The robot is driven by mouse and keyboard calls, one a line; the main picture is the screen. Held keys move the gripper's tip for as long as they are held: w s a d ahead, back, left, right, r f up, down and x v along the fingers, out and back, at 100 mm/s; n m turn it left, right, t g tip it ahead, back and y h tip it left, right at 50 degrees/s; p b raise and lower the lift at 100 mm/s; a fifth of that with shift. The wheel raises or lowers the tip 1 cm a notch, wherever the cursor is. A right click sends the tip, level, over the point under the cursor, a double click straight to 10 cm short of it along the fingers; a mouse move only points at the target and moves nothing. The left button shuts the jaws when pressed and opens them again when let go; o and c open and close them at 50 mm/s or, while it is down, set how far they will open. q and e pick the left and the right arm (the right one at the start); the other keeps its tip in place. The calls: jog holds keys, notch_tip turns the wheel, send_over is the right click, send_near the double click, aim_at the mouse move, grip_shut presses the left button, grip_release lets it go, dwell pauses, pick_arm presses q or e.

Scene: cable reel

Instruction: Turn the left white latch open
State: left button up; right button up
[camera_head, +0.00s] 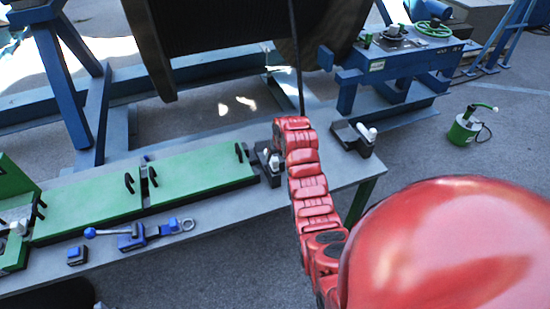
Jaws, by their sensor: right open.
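A white latch (274,162) sits on a dark block near the right end of the grey bench, just left of my red right arm. A second white latch (366,133) sits on a dark block further right, beyond the arm. A white part (17,228) also shows at the far left edge, by a green block. My right arm comes in from the lower right, and its far end with the right gripper (287,129) is above the bench, close to the nearer latch. The gripper is open, but its fingers are hard to make out. My left gripper is out of view.
Green plates (195,172) with black handles lie on the grey bench (225,215). A blue clamp tool (135,236) and a small blue block (77,255) lie in front. A large cable reel (230,35) stands behind. A green device (465,128) is on the floor.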

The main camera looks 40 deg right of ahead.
aim_at(275, 159)
jog(key=shift+p+x, duration=0.6)
jog(key=shift+x, duration=1.5)
grip_shut()
